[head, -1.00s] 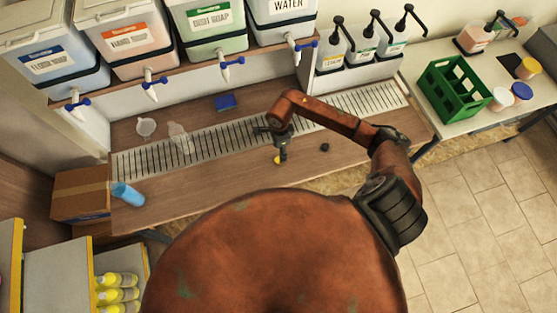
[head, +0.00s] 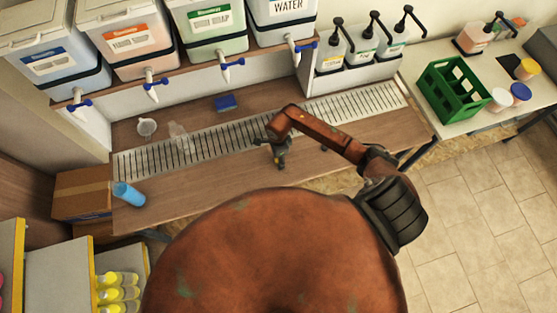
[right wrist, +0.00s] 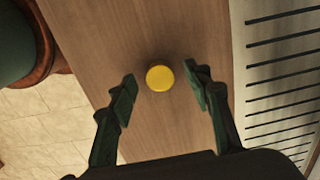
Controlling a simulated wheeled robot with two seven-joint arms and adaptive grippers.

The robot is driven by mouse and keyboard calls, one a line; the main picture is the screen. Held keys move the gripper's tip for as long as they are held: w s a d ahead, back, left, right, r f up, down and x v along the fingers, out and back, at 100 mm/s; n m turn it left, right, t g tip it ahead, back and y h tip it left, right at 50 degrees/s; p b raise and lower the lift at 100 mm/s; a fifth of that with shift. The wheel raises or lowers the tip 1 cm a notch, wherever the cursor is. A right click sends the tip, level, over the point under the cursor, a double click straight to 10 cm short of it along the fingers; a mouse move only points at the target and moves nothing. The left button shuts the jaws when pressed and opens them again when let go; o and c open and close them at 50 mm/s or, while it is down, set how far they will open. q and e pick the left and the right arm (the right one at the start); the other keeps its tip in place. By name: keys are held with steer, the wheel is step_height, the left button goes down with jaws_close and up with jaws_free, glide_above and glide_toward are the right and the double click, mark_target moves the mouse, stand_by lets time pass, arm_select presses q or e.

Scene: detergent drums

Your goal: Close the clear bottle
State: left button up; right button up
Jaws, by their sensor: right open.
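The clear bottle (head: 178,137) stands on the slatted drain strip in the head view, left of my right arm. A yellow cap (right wrist: 160,78) lies on the wooden counter in the right wrist view. My right gripper (head: 281,163) points down over the counter, well right of the bottle. In the right wrist view its open fingers (right wrist: 158,80) show on either side of the cap, with a gap at each side. In the head view the gripper hides the cap. My left gripper is not in view.
Drums with taps hang above the back. Pump bottles (head: 362,55) stand at the back right.

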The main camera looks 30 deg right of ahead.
steer(key=shift+f, duration=0.1)
steer(key=shift+c, duration=0.4)
steer(key=c, duration=0.7)
steer(key=shift+w+r, duration=0.1)
steer(key=shift+r, duration=0.45)
steer(key=r, duration=0.2)
steer(key=shift+s+r+b, duration=0.2)
steer(key=shift+r+b, duration=0.1)
steer(key=s+a+r, duration=0.5)
steer(key=s+r, duration=0.4)
steer(key=s, duration=0.4)
steer(key=shift+r+b, duration=0.2)
steer(key=shift+b, duration=0.25)
steer(key=shift+w, duration=0.1)
